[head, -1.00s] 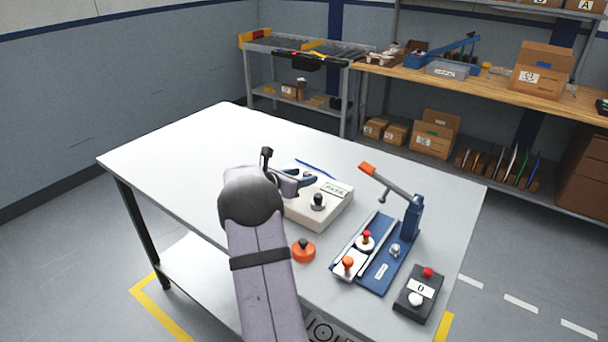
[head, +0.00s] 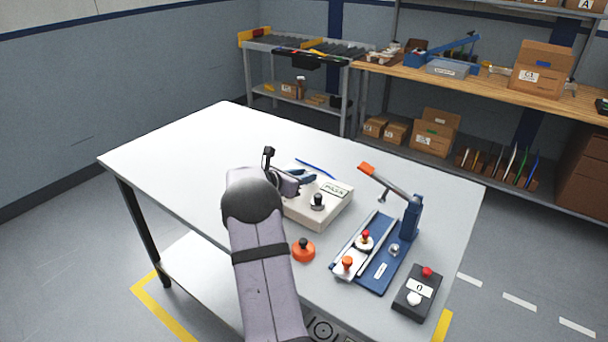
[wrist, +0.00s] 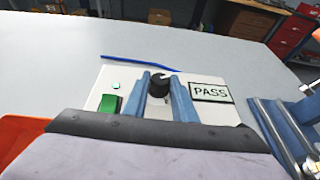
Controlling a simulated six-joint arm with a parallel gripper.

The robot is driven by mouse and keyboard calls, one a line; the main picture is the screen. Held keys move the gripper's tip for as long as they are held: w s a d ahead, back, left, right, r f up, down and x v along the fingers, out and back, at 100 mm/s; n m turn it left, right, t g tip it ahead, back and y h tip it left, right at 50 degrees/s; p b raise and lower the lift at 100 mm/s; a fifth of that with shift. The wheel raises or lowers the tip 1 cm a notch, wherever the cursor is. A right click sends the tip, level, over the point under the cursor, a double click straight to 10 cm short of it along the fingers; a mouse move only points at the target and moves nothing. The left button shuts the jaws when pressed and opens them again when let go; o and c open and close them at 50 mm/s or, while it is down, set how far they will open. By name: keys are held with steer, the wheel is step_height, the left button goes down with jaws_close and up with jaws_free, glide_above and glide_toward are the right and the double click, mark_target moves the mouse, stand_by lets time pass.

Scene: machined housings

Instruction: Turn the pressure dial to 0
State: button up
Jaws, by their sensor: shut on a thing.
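The pressure dial is a black round knob (wrist: 159,84) with a pale mark on top, on a light box (wrist: 222,112) with a PASS label (wrist: 211,93) and a green button (wrist: 109,104). My gripper (wrist: 161,95) has its two blue fingers on either side of the knob, shut on it. A dark knob with a silver base (head: 317,201) shows on the box's front. A black block with a "0" card (head: 420,287) stands at the right front.
An orange knob (head: 303,251) stands in front of the box. A blue fixture (head: 385,270) with a raised orange-handled lever (head: 390,181) is to the right. A blue rod (head: 314,168) lies behind the box. The table's left half is clear.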

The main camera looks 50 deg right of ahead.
steer(key=shift+w+r+m+g+p, duration=0.2)
steer(key=shift+r+m+g+p, duration=0.05)
steer(key=shift+m+g+p, duration=0.6)
steer(key=shift+w+d+m+g+y, duration=0.15)
steer(key=shift+m+g+y, duration=0.15)
steer(key=shift+m+g, duration=0.3)
steer(key=shift+m+g+p, duration=0.3)
steer(key=shift+m+g, duration=0.25)
steer(key=shift+g, duration=0.3)
steer(key=o, duration=1)
steer(key=shift+f, duration=0.15)
steer(key=shift+o, duration=0.2)
steer(key=shift+b+v, duration=0.85)
steer(key=shift+v, duration=2.85)
